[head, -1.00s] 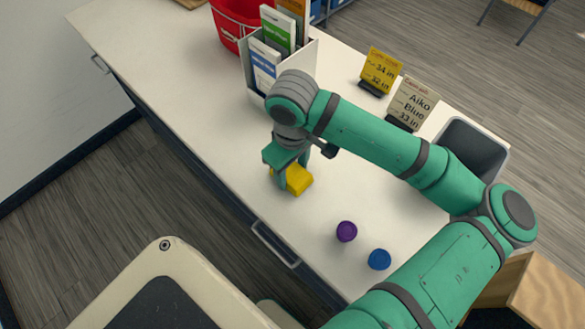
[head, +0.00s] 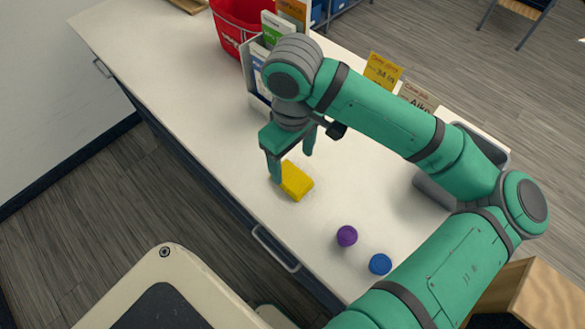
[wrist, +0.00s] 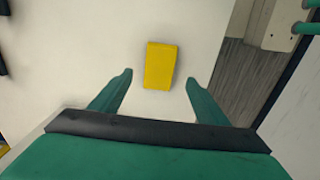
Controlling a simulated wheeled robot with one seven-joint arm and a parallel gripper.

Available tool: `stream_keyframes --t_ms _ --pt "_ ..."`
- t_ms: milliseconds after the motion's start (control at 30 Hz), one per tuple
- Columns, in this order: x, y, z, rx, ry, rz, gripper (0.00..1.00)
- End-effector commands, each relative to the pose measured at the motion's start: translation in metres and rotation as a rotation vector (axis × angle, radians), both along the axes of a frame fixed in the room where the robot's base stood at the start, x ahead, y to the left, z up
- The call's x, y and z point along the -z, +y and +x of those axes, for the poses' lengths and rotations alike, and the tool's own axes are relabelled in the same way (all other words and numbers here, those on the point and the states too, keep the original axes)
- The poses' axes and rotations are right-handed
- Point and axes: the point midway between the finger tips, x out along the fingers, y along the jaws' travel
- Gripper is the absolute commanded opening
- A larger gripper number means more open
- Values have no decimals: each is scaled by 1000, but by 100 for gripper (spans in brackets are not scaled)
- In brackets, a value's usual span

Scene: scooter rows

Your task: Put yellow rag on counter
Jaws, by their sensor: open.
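The yellow rag (head: 297,182), a small folded block, lies flat on the white counter (head: 215,135) near its front edge. My gripper (head: 292,167) is open and empty just above the rag, its fingers pointing down. In the wrist view the rag (wrist: 160,65) lies on the counter (wrist: 120,30), ahead of and between the two spread fingertips of my gripper (wrist: 158,80). The fingers look apart from the rag.
A purple bottle cap-like item (head: 347,236) and a blue one (head: 380,264) stand to the right of the rag. A red basket (head: 236,22), a brochure holder (head: 253,75), a yellow sign (head: 382,70) and a grey bin (head: 432,188) stand farther back. The counter's left part is clear.

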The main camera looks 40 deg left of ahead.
Motion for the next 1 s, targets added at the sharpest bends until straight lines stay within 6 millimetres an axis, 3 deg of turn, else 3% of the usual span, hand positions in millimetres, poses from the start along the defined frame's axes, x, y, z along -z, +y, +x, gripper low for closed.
stream_keyframes --t_ms 133,333,1000 --pt "-26 0 1 -1 -2 1 69" --pt "-44 0 0 0 -1 0 69" --pt "-47 0 0 0 0 0 69"
